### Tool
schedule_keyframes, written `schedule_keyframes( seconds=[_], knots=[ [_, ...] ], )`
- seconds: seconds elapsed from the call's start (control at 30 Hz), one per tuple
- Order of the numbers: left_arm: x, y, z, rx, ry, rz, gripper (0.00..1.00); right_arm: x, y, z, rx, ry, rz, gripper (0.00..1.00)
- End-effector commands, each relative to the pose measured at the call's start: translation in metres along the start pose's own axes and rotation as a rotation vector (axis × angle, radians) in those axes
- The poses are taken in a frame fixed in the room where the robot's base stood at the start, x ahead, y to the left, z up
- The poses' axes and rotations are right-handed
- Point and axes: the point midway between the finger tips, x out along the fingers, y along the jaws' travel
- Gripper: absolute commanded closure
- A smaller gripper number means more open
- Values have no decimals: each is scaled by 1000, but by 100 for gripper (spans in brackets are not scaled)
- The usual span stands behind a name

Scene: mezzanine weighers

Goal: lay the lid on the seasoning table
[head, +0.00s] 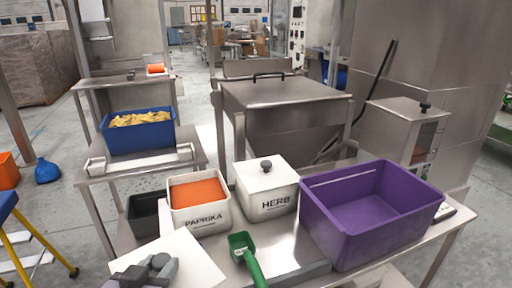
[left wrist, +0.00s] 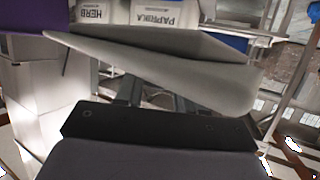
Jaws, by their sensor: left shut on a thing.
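My left gripper (head: 158,268) is shut on a flat white square lid (head: 190,255), at the front left of the steel seasoning table (head: 290,237). The lid is held in front of the paprika bin, slightly tilted; whether it touches the table I cannot tell. In the left wrist view the lid (left wrist: 150,65) spans the picture just beyond the gripper (left wrist: 155,95). The white paprika bin (head: 202,220) is open and shows orange powder. The herb bin (head: 268,205) beside it wears a knobbed lid. My right gripper is not in view.
A purple tub (head: 350,235) fills the table's right side. A green scoop (head: 243,248) lies right of the lid, and a dark bin (head: 144,215) stands left of the paprika. A blue crate (head: 138,135) with yellow contents sits on a stand behind.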

Motion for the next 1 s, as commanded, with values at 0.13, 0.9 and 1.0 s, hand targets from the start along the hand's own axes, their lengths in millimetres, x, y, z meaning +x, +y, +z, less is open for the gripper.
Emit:
schedule_keyframes(
  seconds=[0.13,0.9,1.0],
  knots=[
    [0,0,0,0,1,1,94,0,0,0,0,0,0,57],
    [-43,127,-70,209,5,568,94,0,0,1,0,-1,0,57],
    [-47,137,-75,223,3,613,94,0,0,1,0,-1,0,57]
  ],
)
